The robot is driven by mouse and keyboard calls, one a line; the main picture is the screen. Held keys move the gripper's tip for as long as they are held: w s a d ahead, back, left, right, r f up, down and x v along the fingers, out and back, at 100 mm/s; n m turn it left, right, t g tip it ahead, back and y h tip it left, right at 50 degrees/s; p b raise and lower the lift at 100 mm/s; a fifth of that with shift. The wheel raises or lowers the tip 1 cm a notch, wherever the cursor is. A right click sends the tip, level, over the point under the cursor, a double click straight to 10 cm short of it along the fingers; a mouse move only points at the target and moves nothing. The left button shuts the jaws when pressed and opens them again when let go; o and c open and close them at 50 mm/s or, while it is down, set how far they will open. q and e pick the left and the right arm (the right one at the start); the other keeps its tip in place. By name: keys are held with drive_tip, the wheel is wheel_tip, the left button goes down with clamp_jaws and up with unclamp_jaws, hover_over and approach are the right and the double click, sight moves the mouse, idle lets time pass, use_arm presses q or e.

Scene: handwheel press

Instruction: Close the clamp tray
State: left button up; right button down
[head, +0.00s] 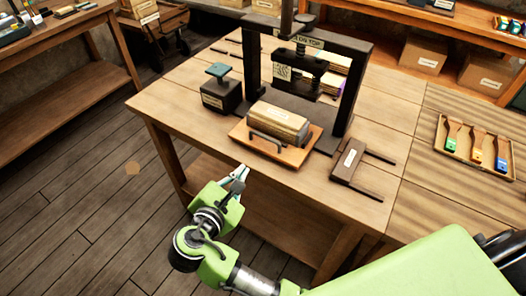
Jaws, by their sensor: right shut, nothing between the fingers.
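My left gripper is not in view.
A dark box with a green-topped knob (220,92) stands left of the tray. A dark labelled block with two rods (350,160) lies right of it. A wooden tray (475,145) with coloured items is farther right. The table's front left corner is bare.

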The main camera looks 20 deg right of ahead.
drive_tip(key=s+r+n+g+p, duration=0.2)
drive_tip(key=s+n+g, duration=0.1)
drive_tip(key=n, duration=0.1)
approach(274, 158)
drive_tip(key=f, duration=0.1)
drive_tip(key=w+f, duration=0.1)
drive_tip(key=d+f+p, duration=0.1)
drive_tip(key=shift+w+d+f+g+h, duration=0.1)
drive_tip(key=shift+w+f+g+h, duration=0.1)
drive_tip(key=shift+w+g+h, duration=0.15)
drive_tip(key=shift+w+d+r, duration=0.1)
drive_tip(key=shift+w+d, duration=0.55)
drive_tip(key=shift+d, duration=0.2)
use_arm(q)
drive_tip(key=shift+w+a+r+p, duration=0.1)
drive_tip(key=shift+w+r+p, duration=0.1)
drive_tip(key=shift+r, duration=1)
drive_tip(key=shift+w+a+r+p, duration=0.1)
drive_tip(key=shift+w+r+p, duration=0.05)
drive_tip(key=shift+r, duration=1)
use_arm(e)
drive_tip(key=shift+w+d, duration=0.4)
drive_tip(key=shift+d, duration=0.1)
